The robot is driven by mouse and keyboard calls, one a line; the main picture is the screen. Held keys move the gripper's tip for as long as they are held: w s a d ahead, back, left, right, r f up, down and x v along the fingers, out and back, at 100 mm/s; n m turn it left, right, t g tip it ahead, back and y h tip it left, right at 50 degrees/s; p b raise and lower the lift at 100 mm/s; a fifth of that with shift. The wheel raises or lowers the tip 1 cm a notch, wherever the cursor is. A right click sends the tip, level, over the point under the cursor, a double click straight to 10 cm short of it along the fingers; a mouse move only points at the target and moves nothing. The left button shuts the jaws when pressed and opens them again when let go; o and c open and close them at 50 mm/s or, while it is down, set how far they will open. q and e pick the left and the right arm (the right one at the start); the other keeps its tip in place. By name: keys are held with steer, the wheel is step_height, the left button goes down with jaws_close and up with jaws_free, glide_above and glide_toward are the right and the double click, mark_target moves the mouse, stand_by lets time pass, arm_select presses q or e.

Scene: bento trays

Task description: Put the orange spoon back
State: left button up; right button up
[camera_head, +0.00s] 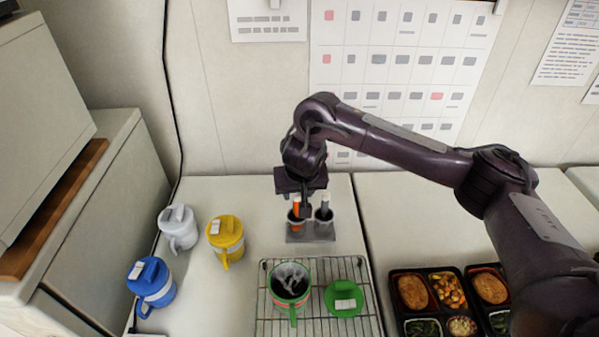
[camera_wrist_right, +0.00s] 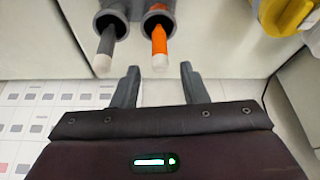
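The orange spoon (camera_head: 297,208) stands upright in the left cup of a small grey two-cup holder (camera_head: 312,236). In the right wrist view the orange spoon (camera_wrist_right: 159,42) has its pale tip toward my gripper, and a grey spoon (camera_wrist_right: 107,42) stands in the other cup. The grey spoon (camera_head: 325,205) also shows in the head view. My right gripper (camera_head: 303,206) is above and at the holder. In the right wrist view its fingers (camera_wrist_right: 158,78) are spread apart and empty, with the orange spoon's tip in line with the gap. My left gripper is out of view.
A green cup (camera_head: 290,286) and a green lid (camera_head: 344,299) are on a wire rack (camera_head: 262,315). Yellow (camera_head: 226,235), white (camera_head: 178,228) and blue (camera_head: 150,283) lidded mugs stand at left. Bento trays (camera_head: 440,320) fill the lower right.

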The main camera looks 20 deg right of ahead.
steer(key=p+v, duration=0.1)
steer(key=v, duration=0.4)
steer(key=shift+p, duration=0.3)
steer(key=shift+f, duration=0.1)
